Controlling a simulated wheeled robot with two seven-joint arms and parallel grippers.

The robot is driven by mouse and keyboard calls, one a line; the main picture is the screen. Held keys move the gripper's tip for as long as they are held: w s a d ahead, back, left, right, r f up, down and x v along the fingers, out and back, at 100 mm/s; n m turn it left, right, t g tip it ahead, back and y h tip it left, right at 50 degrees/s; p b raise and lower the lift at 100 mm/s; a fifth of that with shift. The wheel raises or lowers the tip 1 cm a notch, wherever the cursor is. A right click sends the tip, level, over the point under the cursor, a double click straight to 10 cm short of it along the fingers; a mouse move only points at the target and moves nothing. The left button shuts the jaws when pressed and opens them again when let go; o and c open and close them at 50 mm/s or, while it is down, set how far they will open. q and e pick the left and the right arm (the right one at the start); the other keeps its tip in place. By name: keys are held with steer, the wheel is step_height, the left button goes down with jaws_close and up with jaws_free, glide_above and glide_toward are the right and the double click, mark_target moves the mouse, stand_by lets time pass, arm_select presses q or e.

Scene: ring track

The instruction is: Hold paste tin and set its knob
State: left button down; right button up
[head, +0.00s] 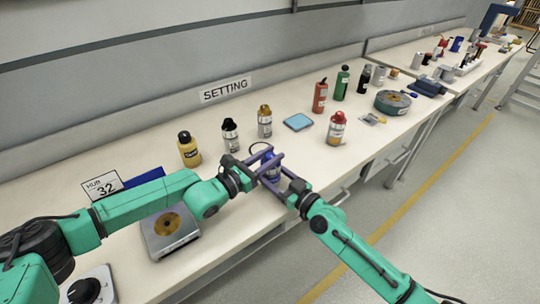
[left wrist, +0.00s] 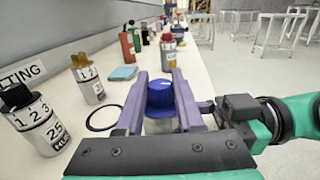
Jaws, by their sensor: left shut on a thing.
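The paste tin appears to be the small blue-topped thing (head: 270,168) between my grippers in the head view, mostly hidden by the fingers. In the left wrist view its blue domed top and wide blue rim (left wrist: 160,97) stand between the purple fingers. My left gripper (head: 264,156) is shut on it from the left. It also shows in the left wrist view (left wrist: 158,88). My right gripper (head: 273,172) reaches in from the right, its fingers around or beside the tin. Whether they touch it is hidden. A card (head: 101,185) reads "HUB 32".
Yellow (head: 189,152), black-capped (head: 230,136), gold-capped (head: 265,122) and red-capped (head: 337,129) containers stand nearby. A blue pad (head: 298,122) lies behind. A grey device with a brass disc (head: 170,232) sits front left. The bench's front edge is close to my right arm.

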arm_select(q)
steer(key=shift+s+n+t+y, duration=0.1)
steer(key=shift+n+t+y, duration=0.2)
steer(key=shift+n+y, duration=0.1)
steer(key=c, duration=0.5)
jaws_free()
steer(key=shift+a, duration=0.15)
steer(key=v, duration=1.2)
